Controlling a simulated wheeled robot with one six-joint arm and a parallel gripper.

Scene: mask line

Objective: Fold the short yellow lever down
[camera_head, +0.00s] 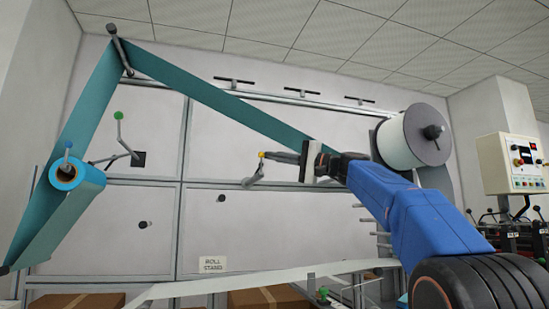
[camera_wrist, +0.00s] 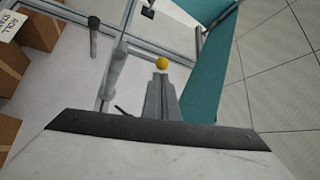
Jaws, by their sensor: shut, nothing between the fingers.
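The short yellow lever shows in the head view as a small yellow knob (camera_head: 262,154) on a grey rod that runs down to a joint near the wall panel. In the wrist view the yellow knob (camera_wrist: 161,63) sits just beyond the fingertips. My gripper (camera_head: 274,156) is shut with nothing between its fingers, and its tips are right beside the knob. In the wrist view my gripper (camera_wrist: 161,78) points at the knob; I cannot tell whether they touch. Part of the lever's mount is hidden.
A longer lever with a green knob (camera_head: 118,115) stands upright at left. A teal web (camera_head: 230,100) runs above my gripper from the blue-cored roll (camera_head: 75,180) at left. A white roll (camera_head: 405,140) is at right. Cardboard boxes (camera_head: 265,298) lie below. The wall panel left of the lever is mostly clear.

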